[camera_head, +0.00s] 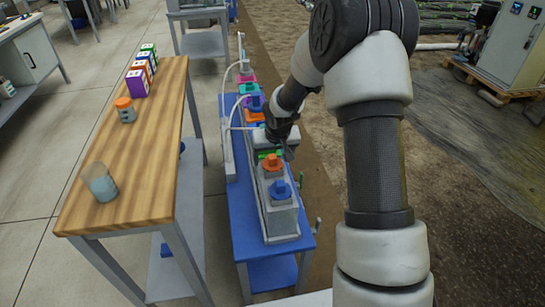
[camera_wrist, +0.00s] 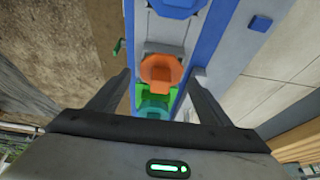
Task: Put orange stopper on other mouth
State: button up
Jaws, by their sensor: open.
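An orange stopper (camera_head: 273,162) sits on a grey block (camera_head: 280,222) on the blue bench, with a blue stopper (camera_head: 281,190) nearer to me on the same block. In the wrist view the orange stopper (camera_wrist: 160,72) lies between the two fingers of my gripper (camera_wrist: 160,78), which are apart and hold nothing. The blue stopper (camera_wrist: 178,5) is at the top edge there. A green part and a teal part (camera_wrist: 155,108) lie close to the palm. In the head view my gripper (camera_head: 284,149) is just behind the orange stopper, and my arm hides part of it.
Farther along the blue bench (camera_head: 240,225) stand another orange piece (camera_head: 255,117) and several coloured pieces. A pale pipe (camera_head: 229,120) runs along its left side. A wooden table (camera_head: 130,170) at left holds a glass jar (camera_head: 100,184), an orange-capped bottle (camera_head: 125,109) and coloured boxes (camera_head: 138,82).

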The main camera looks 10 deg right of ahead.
jog(key=shift+r, duration=0.1)
jog(key=p+v, duration=0.4)
jog(key=v, duration=1.3)
jog(key=shift+p, duration=0.3)
jog(key=shift+r, duration=0.2)
jog(key=s+r+h, duration=0.1)
jog(key=s+r, duration=1.1)
jog(key=s+r+t+y, duration=0.1)
jog(key=s+r, duration=0.2)
jog(key=s, duration=1.3)
notch_tip(320, 180, up, 20)
jog(key=p, duration=2)
jog(key=shift+w+r, duration=0.2)
jog(key=shift+w, duration=0.15)
